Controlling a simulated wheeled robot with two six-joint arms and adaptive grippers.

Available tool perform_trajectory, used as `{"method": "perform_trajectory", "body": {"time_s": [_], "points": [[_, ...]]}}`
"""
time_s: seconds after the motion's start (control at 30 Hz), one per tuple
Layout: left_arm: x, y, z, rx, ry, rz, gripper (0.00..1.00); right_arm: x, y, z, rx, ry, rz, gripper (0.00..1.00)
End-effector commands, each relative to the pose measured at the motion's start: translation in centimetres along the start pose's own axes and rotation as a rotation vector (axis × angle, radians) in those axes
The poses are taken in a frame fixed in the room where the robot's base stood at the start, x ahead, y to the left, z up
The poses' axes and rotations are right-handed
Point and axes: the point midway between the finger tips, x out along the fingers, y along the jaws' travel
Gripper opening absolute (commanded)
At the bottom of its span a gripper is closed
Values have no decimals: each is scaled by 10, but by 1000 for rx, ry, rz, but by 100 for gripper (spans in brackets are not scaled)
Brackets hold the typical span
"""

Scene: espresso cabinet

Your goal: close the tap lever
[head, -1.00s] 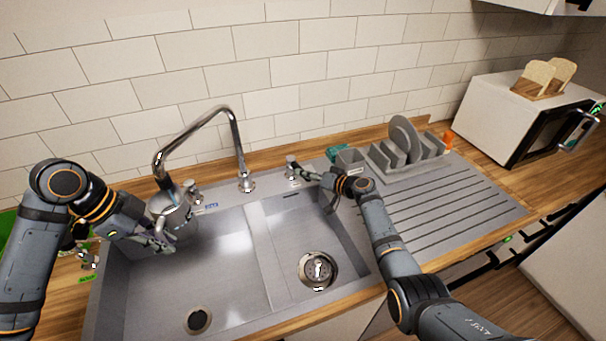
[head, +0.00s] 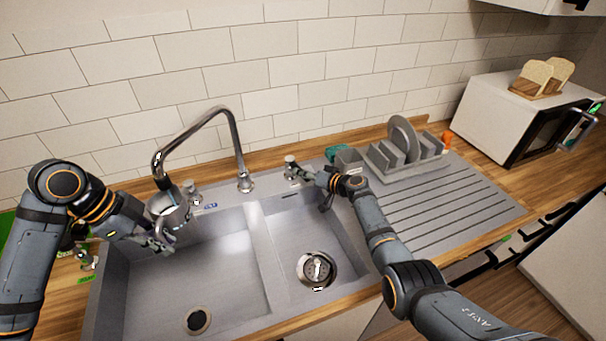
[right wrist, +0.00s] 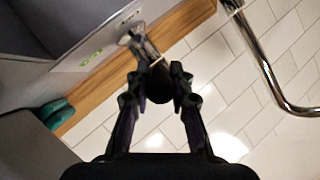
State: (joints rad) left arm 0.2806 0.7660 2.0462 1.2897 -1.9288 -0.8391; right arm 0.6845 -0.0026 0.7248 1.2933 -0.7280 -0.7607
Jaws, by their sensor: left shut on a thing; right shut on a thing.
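The tap lever (head: 291,167) stands on the sink's back ledge, right of the curved metal tap (head: 236,140). In the right wrist view, the lever (right wrist: 148,50) runs from its metal base to a dark end between the fingers. My right gripper (head: 308,174) is shut on the lever; it also shows in the right wrist view (right wrist: 158,85). My left gripper (head: 160,236) is shut on a shiny metal jug (head: 172,214), held over the left basin below the tap's spout. Its fingers partly hide the jug. I cannot tell whether water runs.
The sink (head: 240,285) has two basins and a ribbed drainer. A grey dish rack (head: 400,160) with plates stands right of the lever, near a grey box (head: 349,160). A white microwave (head: 500,110) stands far right. The tiled wall is close behind.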

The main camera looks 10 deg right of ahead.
Motion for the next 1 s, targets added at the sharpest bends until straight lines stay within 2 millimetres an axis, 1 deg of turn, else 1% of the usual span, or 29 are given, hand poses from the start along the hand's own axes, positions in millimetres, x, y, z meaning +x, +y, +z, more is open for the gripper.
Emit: {"method": "perform_trajectory", "body": {"time_s": [0.27, 0.43, 0.63, 0.97, 1.0], "points": [[0, 0, 0, 1, 0, -1, 0, 1, -1, 2, 4, 6, 10, 0], [0, 0, 0, 1, 0, -1, 0, 4, -9, 10, 36, 70, 87, 0], [0, 0, 0, 1, 0, -1, 0, 7, -15, 13, 70, 140, 168, 0], [0, 0, 0, 1, 0, -1, 0, 7, -16, 12, 77, 152, 179, 0], [0, 0, 0, 1, 0, -1, 0, 7, -16, 13, 77, 151, 179, 23]]}}
